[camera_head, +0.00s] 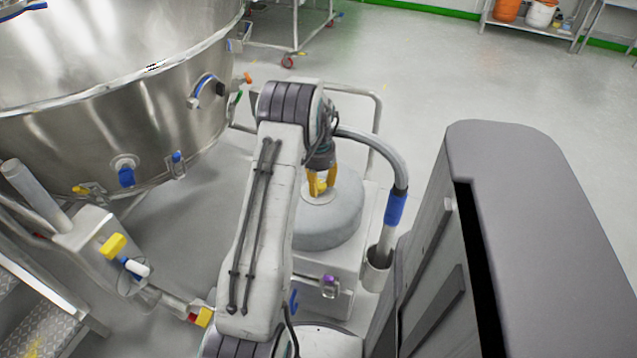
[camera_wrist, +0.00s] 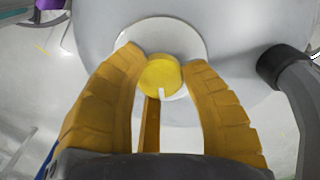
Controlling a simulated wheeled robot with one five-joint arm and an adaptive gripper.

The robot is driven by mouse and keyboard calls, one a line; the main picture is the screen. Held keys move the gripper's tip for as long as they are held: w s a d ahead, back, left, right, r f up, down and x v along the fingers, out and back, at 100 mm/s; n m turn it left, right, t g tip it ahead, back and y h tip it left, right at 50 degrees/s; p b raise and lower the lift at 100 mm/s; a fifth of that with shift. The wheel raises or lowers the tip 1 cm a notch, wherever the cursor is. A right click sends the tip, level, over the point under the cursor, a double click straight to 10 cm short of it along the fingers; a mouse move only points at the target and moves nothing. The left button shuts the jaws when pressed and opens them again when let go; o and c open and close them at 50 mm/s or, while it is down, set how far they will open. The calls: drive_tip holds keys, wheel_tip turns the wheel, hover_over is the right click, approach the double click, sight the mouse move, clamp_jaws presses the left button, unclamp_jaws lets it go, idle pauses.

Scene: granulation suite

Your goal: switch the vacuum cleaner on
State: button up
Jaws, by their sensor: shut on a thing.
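The vacuum cleaner (camera_head: 328,225) stands in the middle of the head view, with a grey rounded top on a pale boxy base. In the wrist view, a yellow round knob (camera_wrist: 159,74) with a white mark sits on a pale disc on the grey lid (camera_wrist: 230,35). My gripper (camera_head: 320,185) reaches down onto the lid's top. In the wrist view its yellow fingers (camera_wrist: 163,62) are on both sides of the knob, shut on it. The white mark points toward the bottom of the wrist view. In the head view the fingers hide the knob.
A grey hose with a blue cuff (camera_head: 396,207) arches right of the lid. A large steel vessel (camera_head: 120,90) fills the upper left. Piping with yellow handles (camera_head: 113,246) is lower left. Open floor (camera_head: 450,70) lies behind; a shelf (camera_head: 535,30) stands far right.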

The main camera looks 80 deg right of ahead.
sight(318, 184)
drive_tip(key=shift+a+f+m, duration=0.1)
drive_tip(key=shift+f+m, duration=0.05)
drive_tip(key=shift+m, duration=0.15)
idle(0.4)
drive_tip(key=o, duration=1.2)
drive_tip(key=shift+r, duration=0.25)
wheel_tip(318, 184, up, 12)
drive_tip(key=shift+f, duration=0.15)
idle(0.3)
